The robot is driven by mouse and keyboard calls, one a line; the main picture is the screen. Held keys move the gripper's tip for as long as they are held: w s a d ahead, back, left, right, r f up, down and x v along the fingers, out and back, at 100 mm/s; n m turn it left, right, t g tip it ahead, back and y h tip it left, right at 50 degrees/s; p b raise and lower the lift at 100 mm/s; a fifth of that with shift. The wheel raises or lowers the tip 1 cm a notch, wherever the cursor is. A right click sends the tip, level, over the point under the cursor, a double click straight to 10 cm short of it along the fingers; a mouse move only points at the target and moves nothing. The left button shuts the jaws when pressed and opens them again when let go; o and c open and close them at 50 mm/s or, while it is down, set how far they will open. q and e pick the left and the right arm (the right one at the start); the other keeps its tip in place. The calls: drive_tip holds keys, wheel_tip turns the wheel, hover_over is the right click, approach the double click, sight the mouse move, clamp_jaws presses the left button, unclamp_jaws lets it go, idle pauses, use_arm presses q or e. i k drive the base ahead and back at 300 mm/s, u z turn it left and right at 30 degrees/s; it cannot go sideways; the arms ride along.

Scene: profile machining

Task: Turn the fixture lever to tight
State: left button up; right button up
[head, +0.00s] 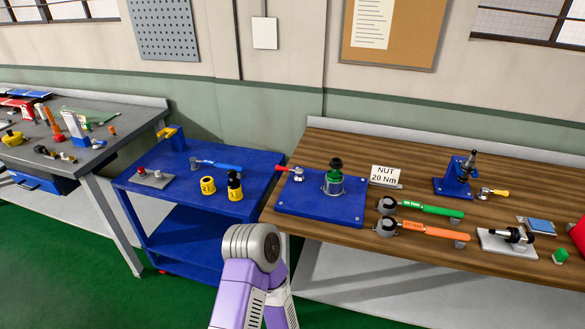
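A blue fixture plate (318,207) lies at the left end of the wooden bench. A small lever with a red handle (282,168) sits at its back left corner, the handle pointing left. A round metal holder with a dark green-topped part (335,177) stands on the plate. Further right, a blue upright fixture (456,180) stands with a yellow-handled lever (499,194) beside it, pointing right. Any tight marking is too small to read. One purple and grey arm of mine rises at the bottom middle, short of the bench. Neither gripper shows.
A sign reading "NUT 20 Nm" (385,176), a green torque wrench (425,208) and an orange one (427,229) lie right of the plate.

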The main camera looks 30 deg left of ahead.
sight(299, 173)
drive_tip(key=u, duration=0.5)
drive_tip(key=k, duration=0.95)
drive_tip(key=u, duration=1.75)
drive_tip(key=i, duration=1.9)
drive_tip(key=z, duration=1.55)
drive_tip(key=i, duration=0.85)
drive_tip(key=z, duration=0.85)
